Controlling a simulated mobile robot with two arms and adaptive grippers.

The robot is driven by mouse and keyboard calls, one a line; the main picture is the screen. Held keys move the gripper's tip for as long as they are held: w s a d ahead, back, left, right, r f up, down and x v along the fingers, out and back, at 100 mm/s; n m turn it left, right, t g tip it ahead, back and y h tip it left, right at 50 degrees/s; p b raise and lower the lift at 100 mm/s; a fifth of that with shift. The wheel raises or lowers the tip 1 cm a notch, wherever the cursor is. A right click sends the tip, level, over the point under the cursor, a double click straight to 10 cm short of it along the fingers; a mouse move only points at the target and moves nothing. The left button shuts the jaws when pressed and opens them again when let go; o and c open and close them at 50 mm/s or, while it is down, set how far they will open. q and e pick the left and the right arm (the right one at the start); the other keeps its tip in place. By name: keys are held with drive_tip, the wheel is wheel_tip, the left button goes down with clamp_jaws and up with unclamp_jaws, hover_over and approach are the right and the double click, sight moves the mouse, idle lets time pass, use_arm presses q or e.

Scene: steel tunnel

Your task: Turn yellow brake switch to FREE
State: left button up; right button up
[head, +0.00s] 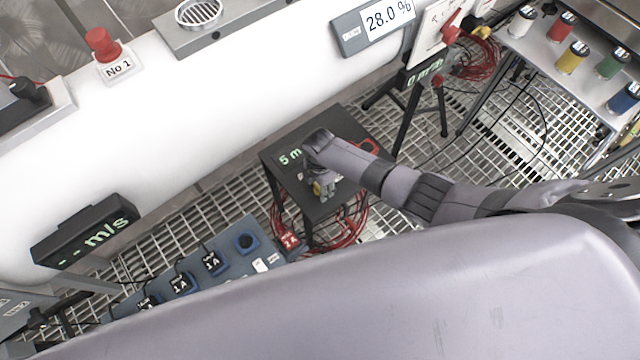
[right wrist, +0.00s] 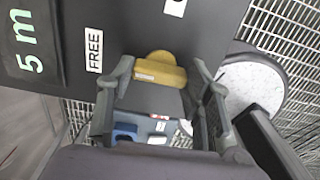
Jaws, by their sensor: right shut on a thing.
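The yellow brake switch (right wrist: 160,70) sits on a dark panel (right wrist: 200,35) in the right wrist view. Its bar lies across the picture, with a rounded part above it. A white FREE label (right wrist: 94,50) is to its left. My right gripper (right wrist: 166,82) has one finger at each end of the bar and is shut on the switch. In the head view the right gripper (head: 322,184) is low over the small dark table marked 5 m (head: 280,165); a bit of the yellow switch (head: 318,188) shows there, mostly hidden. My left gripper is not in view.
Red cables (head: 350,222) lie around the table on the grating floor. A blue-grey socket board (head: 220,285) stands in front to the left. The white tunnel pipe (head: 230,90) runs behind. Colored spools (head: 572,58) stand on a bench at the right.

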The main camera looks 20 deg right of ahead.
idle(0.5)
drive_tip(key=o, duration=1.1)
drive_tip(key=shift+o, duration=0.2)
drive_tip(key=shift+r, duration=3.75)
